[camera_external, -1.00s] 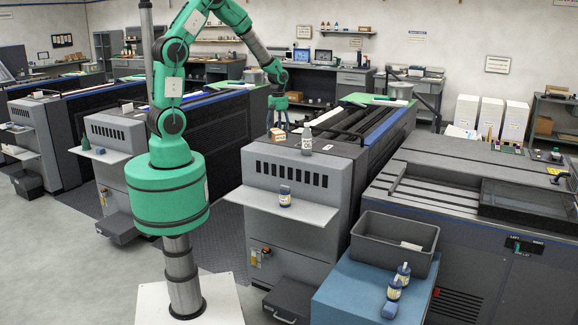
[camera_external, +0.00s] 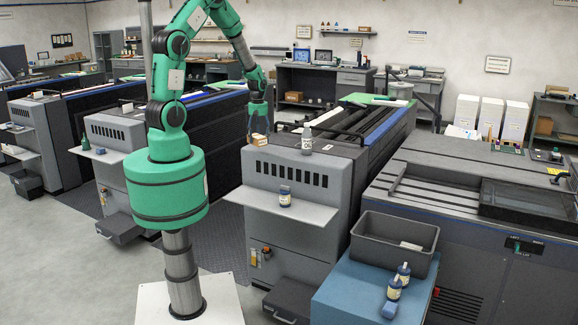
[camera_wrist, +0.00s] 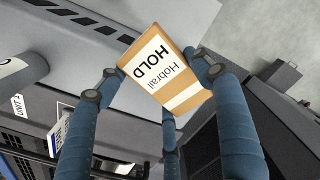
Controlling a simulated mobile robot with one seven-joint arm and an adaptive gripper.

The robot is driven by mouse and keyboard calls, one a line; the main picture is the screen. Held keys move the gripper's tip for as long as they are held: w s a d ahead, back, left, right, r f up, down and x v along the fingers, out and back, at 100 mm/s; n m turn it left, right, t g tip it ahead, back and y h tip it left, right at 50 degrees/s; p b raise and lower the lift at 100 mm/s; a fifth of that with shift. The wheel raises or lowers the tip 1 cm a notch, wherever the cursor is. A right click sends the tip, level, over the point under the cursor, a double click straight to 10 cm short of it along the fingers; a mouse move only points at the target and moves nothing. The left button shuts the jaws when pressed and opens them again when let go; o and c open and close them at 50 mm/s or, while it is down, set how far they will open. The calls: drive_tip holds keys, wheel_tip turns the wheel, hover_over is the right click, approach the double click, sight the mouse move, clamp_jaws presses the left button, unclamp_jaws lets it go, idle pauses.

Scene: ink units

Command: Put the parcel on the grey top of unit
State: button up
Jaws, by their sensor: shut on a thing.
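The parcel (camera_external: 258,140) is a small tan box at the left edge of the grey top of the unit (camera_external: 330,152). In the wrist view the parcel (camera_wrist: 165,68) shows a white label reading "Hobrail HOLD". My gripper (camera_external: 260,136) is shut on it, with one blue finger on each side.
A grey-white bottle (camera_external: 306,140) stands on the unit's top to the right of the parcel. A small blue bottle (camera_external: 285,196) stands on the front shelf. A grey bin (camera_external: 372,237) and more bottles sit on a blue stand at the front right.

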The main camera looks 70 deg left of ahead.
drive_tip(key=shift+w, duration=0.15)
drive_tip(key=p, duration=0.3)
hover_over(279, 146)
drive_tip(key=shift+w+a+f, duration=0.15)
drive_tip(key=shift+a+f, duration=0.25)
drive_tip(key=shift+f, duration=0.35)
drive_tip(key=shift+f, duration=1.8)
drive_tip(key=shift+f, duration=0.2)
drive_tip(key=o, duration=1.3)
drive_tip(key=shift+o, duration=0.2)
drive_tip(key=shift+r, duration=0.1)
